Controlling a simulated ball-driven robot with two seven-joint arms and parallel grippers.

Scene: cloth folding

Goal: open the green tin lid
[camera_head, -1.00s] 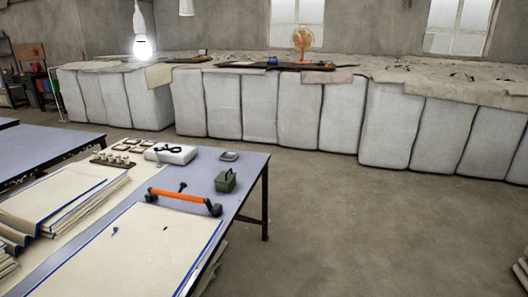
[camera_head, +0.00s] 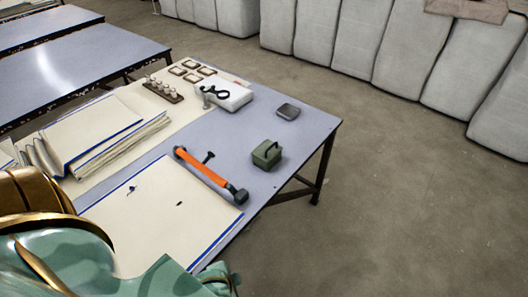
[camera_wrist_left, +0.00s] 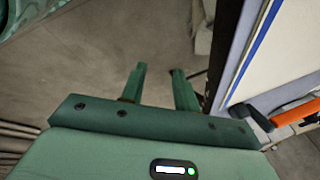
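The green tin (camera_head: 267,154) stands on the grey-blue table (camera_head: 228,140) near its right edge. It is a small dark green box with a raised handle-like part on top, and its lid looks closed. My left gripper shows in the left wrist view (camera_wrist_left: 158,80), with its two green fingers apart and nothing between them. It is over the floor beside the table's edge, away from the tin. The tin is not seen in the left wrist view. My right gripper is not seen in either view.
A small grey box (camera_head: 288,111) and a white case (camera_head: 226,95) are behind the tin. Open floor (camera_head: 400,200) lies right of the table.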

